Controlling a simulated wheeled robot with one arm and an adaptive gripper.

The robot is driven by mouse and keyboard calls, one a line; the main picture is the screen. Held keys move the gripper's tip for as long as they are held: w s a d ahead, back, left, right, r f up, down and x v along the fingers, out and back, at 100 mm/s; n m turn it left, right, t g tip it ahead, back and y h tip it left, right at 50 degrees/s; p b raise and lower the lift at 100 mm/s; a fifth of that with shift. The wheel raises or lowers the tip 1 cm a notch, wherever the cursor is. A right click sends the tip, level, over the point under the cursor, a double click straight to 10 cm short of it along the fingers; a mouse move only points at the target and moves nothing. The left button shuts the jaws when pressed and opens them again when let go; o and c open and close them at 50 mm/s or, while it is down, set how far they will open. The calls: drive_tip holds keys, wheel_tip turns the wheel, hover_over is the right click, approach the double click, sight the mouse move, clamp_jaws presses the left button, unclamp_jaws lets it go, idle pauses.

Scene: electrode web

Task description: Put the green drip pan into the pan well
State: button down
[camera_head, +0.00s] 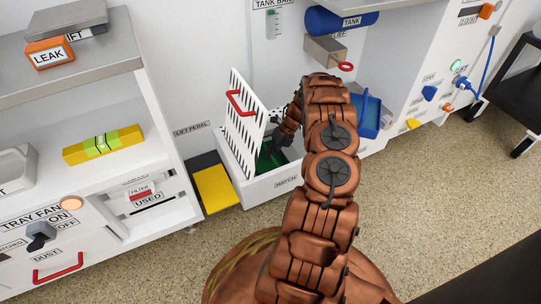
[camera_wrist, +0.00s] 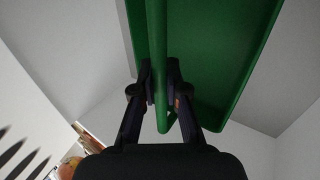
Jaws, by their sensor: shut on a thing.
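The green drip pan (camera_head: 268,161) shows low inside the open white pan well (camera_head: 262,188) in the head view, partly hidden by my arm. In the wrist view, the green pan (camera_wrist: 230,50) fills the upper middle, with a raised green bar along it. My gripper (camera_wrist: 161,88) is shut on that bar. White walls surround the pan in the wrist view; I cannot tell whether it rests on the well's floor. In the head view my gripper (camera_head: 279,142) reaches down into the well.
A slotted white grate (camera_head: 237,140) with a red handle (camera_head: 240,103) stands tilted up at the well's left. A yellow pedal (camera_head: 214,188) lies left of the well. A blue container (camera_head: 368,117) stands to the right. The speckled floor in front is clear.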

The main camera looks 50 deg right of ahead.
drive_tip(key=c, duration=1.2)
unclamp_jaws()
drive_tip(key=shift+r, duration=0.1)
drive_tip(key=p+v, duration=0.3)
drive_tip(key=v, duration=0.4)
drive_tip(key=shift+d+r, duration=0.2)
